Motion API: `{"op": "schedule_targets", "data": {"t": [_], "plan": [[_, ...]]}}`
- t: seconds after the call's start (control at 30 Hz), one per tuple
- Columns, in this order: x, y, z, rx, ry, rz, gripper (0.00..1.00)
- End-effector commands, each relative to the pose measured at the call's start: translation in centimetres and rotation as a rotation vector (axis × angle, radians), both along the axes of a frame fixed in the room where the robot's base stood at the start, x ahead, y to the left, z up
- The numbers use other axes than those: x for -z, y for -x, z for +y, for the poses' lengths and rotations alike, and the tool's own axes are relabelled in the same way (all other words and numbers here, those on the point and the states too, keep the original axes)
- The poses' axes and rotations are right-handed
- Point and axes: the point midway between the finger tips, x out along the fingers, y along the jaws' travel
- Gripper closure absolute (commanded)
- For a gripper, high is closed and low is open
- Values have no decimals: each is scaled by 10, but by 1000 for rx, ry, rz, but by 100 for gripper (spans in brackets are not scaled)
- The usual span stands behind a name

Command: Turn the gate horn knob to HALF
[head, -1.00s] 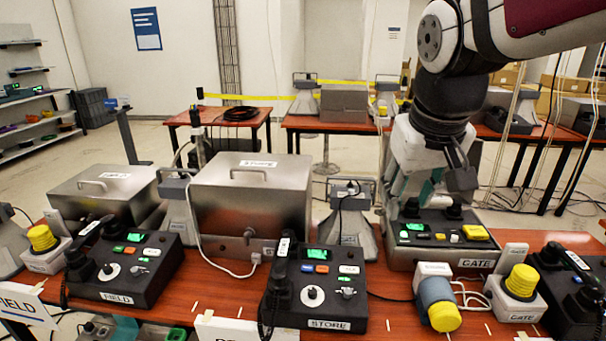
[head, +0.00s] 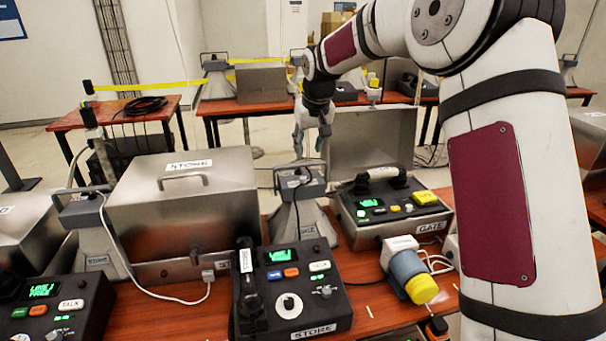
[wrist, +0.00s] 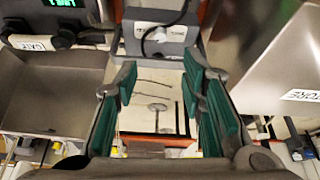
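The GATE unit (head: 392,216) stands at centre right with its lid (head: 372,140) raised, a lit green display, buttons and a yellow block on top. A grey horn (head: 300,212) stands between it and the STORE box; its label is too small to read. I cannot make out its knob. My gripper (head: 309,142) is behind and above this horn in the head view. In the wrist view my gripper (wrist: 162,90) is open and empty, teal pads wide apart, with the grey horn's top (wrist: 158,32) beyond the fingertips, apparently apart from them.
The steel STORE box (head: 185,215) stands left of the horn, and the open GATE lid is right of it. The STORE phone (head: 292,300) and a blue-and-yellow beacon (head: 410,277) are in front. A white cable (head: 150,292) crosses the table.

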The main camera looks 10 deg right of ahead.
Motion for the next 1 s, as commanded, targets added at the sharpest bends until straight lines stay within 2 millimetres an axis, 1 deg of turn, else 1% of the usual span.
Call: {"op": "schedule_targets", "data": {"t": [0.4, 0.6, 0.8, 1.0], "plan": [[72, -28, 2, -1, 0, 4, 63], [102, -41, 2, -1, 0, 3, 63], [117, -47, 2, -1, 0, 1, 63], [120, -49, 2, -1, 0, 1, 63]]}}
